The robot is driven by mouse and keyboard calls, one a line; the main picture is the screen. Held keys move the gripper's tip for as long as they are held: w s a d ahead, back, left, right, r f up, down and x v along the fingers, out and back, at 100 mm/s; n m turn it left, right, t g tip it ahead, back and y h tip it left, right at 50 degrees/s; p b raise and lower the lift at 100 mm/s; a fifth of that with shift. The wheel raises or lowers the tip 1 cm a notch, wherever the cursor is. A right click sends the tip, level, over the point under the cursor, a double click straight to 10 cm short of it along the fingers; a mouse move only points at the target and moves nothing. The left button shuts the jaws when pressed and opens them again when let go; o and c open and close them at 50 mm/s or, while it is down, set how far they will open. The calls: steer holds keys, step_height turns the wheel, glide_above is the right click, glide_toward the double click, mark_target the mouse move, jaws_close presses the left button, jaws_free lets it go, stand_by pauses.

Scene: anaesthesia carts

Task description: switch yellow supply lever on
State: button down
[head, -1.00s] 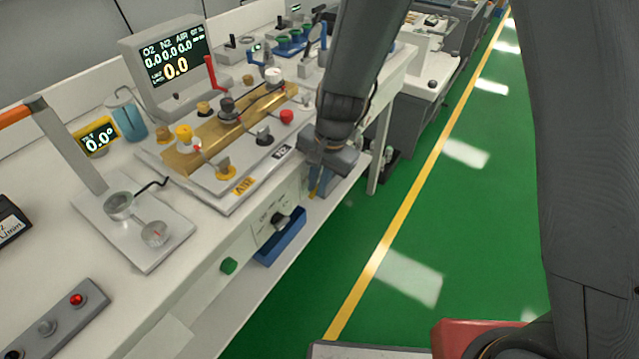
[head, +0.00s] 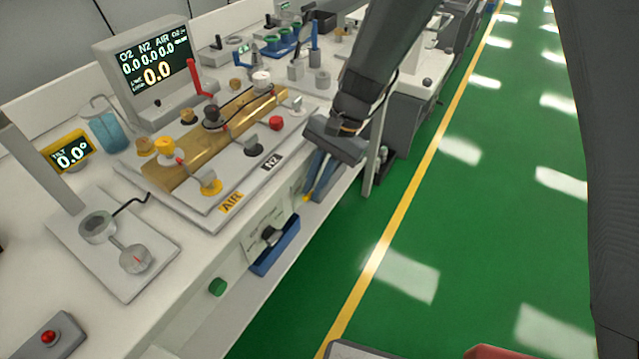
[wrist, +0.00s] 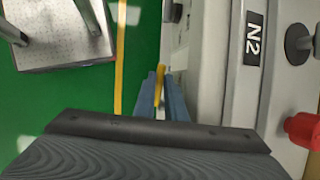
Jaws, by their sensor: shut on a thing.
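The yellow supply lever (head: 306,194) is a thin yellow bar at the front side of the cart, below the N2 label. My gripper (head: 315,182) has blue fingers and reaches down past the cart's front edge. In the wrist view, my gripper (wrist: 164,92) is shut on the yellow lever (wrist: 158,86), which shows as a narrow strip between the fingers. The lever's base and its exact angle are hidden by the fingers.
The cart top carries a brass manifold (head: 215,140) with several knobs, a red lever (head: 193,76) and a display (head: 152,62).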

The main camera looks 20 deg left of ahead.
steer(key=c, duration=2.1)
jaws_free()
steer(key=shift+p+v, duration=2.95)
steer(key=shift+v, duration=1)
